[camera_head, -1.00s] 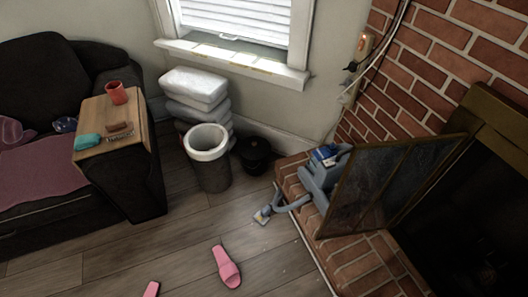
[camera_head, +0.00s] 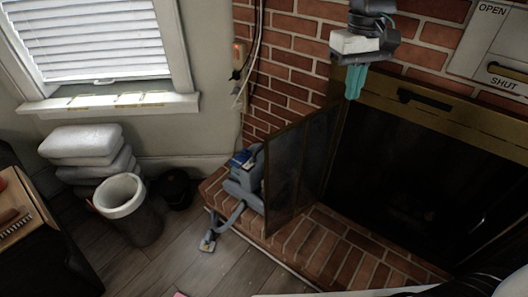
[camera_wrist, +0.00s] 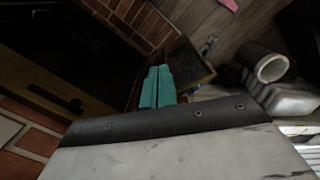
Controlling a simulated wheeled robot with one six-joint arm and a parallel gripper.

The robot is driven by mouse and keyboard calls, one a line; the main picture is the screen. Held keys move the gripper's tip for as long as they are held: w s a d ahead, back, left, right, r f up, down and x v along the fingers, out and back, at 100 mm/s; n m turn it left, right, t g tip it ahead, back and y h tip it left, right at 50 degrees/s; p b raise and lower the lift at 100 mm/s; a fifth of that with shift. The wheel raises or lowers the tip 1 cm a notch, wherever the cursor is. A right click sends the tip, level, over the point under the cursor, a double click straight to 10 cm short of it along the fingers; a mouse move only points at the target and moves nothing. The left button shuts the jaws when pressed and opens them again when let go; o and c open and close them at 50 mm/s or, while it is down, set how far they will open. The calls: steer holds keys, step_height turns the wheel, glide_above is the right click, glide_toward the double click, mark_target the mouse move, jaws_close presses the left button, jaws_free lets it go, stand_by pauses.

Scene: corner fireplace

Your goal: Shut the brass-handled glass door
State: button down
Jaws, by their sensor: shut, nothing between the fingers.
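The glass door (camera_head: 293,175) has dark panes in a thin brass-coloured frame. It stands open at the left side of the fireplace (camera_head: 400,185), jutting out over the brick hearth. I cannot make out its handle. My gripper (camera_head: 355,84), with teal fingers pointing down, is above and to the right of the door, in front of the brick wall near the fireplace's top edge. The fingers are shut and empty. In the wrist view, the gripper (camera_wrist: 158,84) shows in front of the dark door panel (camera_wrist: 188,66); they look apart, though the gap is hard to judge.
A grey-blue vacuum-like appliance (camera_head: 245,185) with a hose stands on the hearth (camera_head: 318,245), close behind the door. A bin (camera_head: 132,208) and stacked white cushions (camera_head: 85,145) stand left. An OPEN/SHUT plate (camera_head: 485,45) is on the bricks, upper right. The hearth before the opening looks clear.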

steer(key=w+a+f+n, duration=0.1)
steer(key=w+a+f, duration=0.3)
steer(key=w+a, duration=0.3)
steer(key=n+g+h, duration=0.1)
steer(key=n+g, duration=0.1)
steer(key=n, duration=0.1)
glide_toward(265, 152)
steer(key=w+a+f, duration=0.2)
steer(key=w+f, duration=0.1)
steer(key=w, duration=0.3)
steer(key=shift+s+d+f, duration=0.6)
steer(key=shift+s+f, duration=0.15)
steer(key=shift+f, duration=0.9)
steer(key=shift+s+d+f, duration=0.55)
steer(key=shift+s+f, duration=0.2)
steer(key=shift+f, duration=0.95)
steer(key=shift+s+d+f, duration=0.6)
steer(key=shift+s+f, duration=0.2)
steer(key=shift+f, duration=0.85)
